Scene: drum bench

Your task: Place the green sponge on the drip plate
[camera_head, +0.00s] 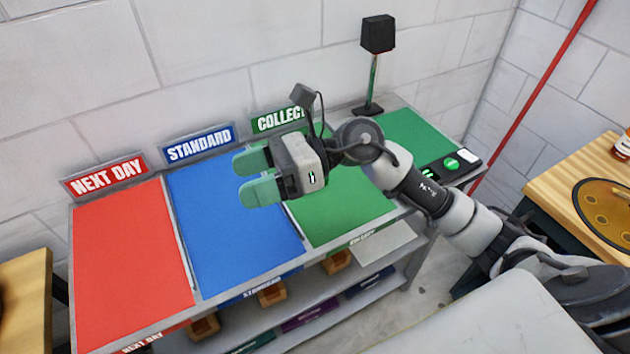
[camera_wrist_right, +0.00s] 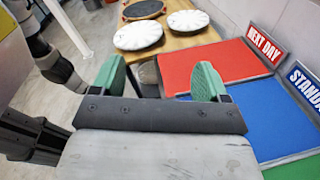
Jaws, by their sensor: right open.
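I see no green sponge in either view. A round brass-coloured plate with dark spots (camera_head: 605,208) lies on the wooden table at the right edge of the head view, partly cut off; I cannot tell whether it is the drip plate. My right gripper (camera_head: 251,176) has green finger pads and hangs above the blue panel, pointing left, far from that plate. It is open and empty, and its two fingers also show apart in the right wrist view (camera_wrist_right: 158,82). My left gripper is not in view.
The wrist view shows a wooden table (camera_wrist_right: 185,42) with white round discs (camera_wrist_right: 138,35).

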